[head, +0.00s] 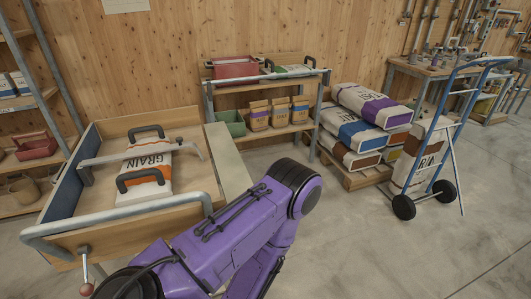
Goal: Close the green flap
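The green flap (229,162) looks like a pale grey-green panel along the right side of the wooden feed box (119,234). It appears folded outward from the box, not upright; its lower end is near my purple arm. The box holds a white bag marked GRAIN (151,161) with black handles at its two ends. A grey metal bar crosses over the bag. Neither of my grippers shows in the head view. My purple arm crosses the foreground and bends near the flap; its far end is hidden below the bend.
A grey rail (120,216) with a red-knobbed lever (86,284) runs along the box's front. A shelf (262,138) with bags and bins stands behind the flap. Stacked sacks (366,122) and a blue hand truck (447,140) stand right. The floor at lower right is clear.

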